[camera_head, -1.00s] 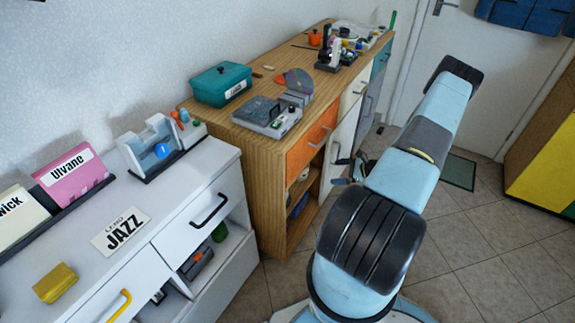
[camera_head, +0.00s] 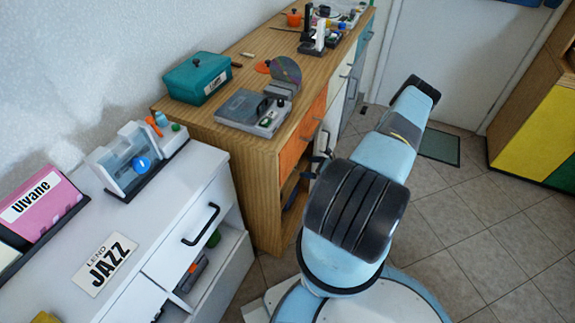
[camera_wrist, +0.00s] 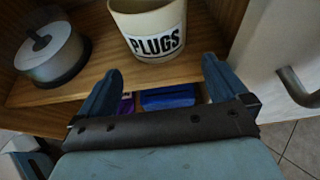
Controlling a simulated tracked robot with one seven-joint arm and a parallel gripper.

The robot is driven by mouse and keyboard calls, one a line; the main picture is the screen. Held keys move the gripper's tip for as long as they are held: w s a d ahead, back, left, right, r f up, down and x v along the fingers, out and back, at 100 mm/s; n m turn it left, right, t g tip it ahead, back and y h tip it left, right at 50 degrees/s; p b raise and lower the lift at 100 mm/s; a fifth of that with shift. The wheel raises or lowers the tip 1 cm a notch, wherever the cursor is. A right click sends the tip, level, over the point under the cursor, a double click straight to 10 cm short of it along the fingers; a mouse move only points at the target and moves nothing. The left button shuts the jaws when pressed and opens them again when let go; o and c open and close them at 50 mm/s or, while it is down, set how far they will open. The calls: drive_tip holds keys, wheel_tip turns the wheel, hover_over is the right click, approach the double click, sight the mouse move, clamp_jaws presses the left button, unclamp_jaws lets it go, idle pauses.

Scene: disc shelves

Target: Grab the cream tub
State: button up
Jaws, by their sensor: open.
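The cream tub (camera_wrist: 150,27), labelled "PLUGS", stands upright on a wooden shelf inside the cabinet in the wrist view. Its top is cut off by the picture edge. My gripper (camera_wrist: 160,78) is open, with its two blue fingers spread. The fingers lie just in front of and below the tub, one toward each side, with nothing between them. In the head view the tub cannot be seen, and my gripper is mostly hidden behind my arm at the wooden cabinet.
A white door with a grey handle (camera_wrist: 299,87) is at the right. Blue and purple items (camera_wrist: 167,98) lie on a lower level. The wooden cabinet (camera_head: 190,119) stands beyond a white one.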

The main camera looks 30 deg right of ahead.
sight(296, 169)
drive_tip(key=shift+a+r+x, duration=0.1)
drive_tip(key=shift+x, duration=1.65)
drive_tip(key=shift+a+r+x, duration=0.1)
drive_tip(key=shift+r+x, duration=0.05)
drive_tip(key=shift+x, duration=1.65)
drive_tip(key=c, duration=0.9)
drive_tip(key=shift+s, duration=0.1)
